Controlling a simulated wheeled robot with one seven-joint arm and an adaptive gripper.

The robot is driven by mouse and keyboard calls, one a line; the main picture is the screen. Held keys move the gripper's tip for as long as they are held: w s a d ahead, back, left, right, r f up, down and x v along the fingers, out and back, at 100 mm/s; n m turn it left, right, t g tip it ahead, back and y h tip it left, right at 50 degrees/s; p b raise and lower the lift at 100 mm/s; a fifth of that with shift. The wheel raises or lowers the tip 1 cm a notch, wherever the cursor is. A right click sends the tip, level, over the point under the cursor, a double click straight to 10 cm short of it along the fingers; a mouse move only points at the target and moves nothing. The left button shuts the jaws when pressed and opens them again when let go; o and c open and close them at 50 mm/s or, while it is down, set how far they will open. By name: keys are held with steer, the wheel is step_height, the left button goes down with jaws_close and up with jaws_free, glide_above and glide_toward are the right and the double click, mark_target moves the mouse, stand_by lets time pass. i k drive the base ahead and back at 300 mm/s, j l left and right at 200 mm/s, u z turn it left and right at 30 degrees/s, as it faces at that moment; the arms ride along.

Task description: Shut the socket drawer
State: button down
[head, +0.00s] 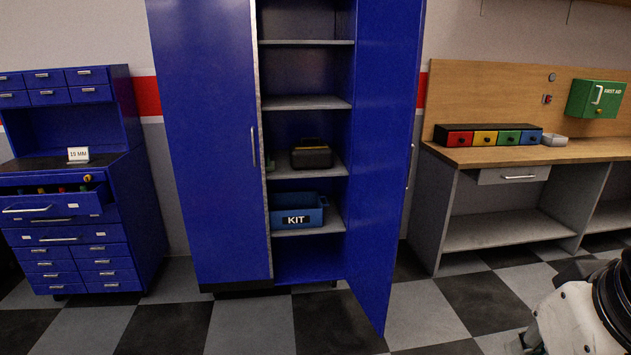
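The socket drawer (52,207) is in the blue tool chest at the left of the head view. It is pulled out, and coloured items show inside it along its back. A silver handle (27,209) runs across its front. A white card reading "19 MM" (78,154) stands on the chest top above it. A white and black part of my arm shows at the lower right, far from the chest. My gripper is not in view.
A tall blue cabinet (205,130) stands in the middle, its right door (385,130) swung open toward me. On its shelves are a blue KIT bin (296,217) and a dark case (311,157). A wooden workbench (530,152) stands right. The checkered floor in front is clear.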

mark_target(74, 202)
steer(key=i+u, duration=0.25)
steer(key=i, duration=0.4)
steer(key=i+u, duration=0.3)
steer(key=i, duration=0.35)
steer(key=i+l+u, duration=0.25)
steer(key=i, duration=0.35)
steer(key=i+u, duration=0.8)
steer(key=i+l+u, duration=0.4)
steer(key=i, duration=0.15)
steer(key=i+l+u, duration=0.8)
steer(key=k+j, duration=0.05)
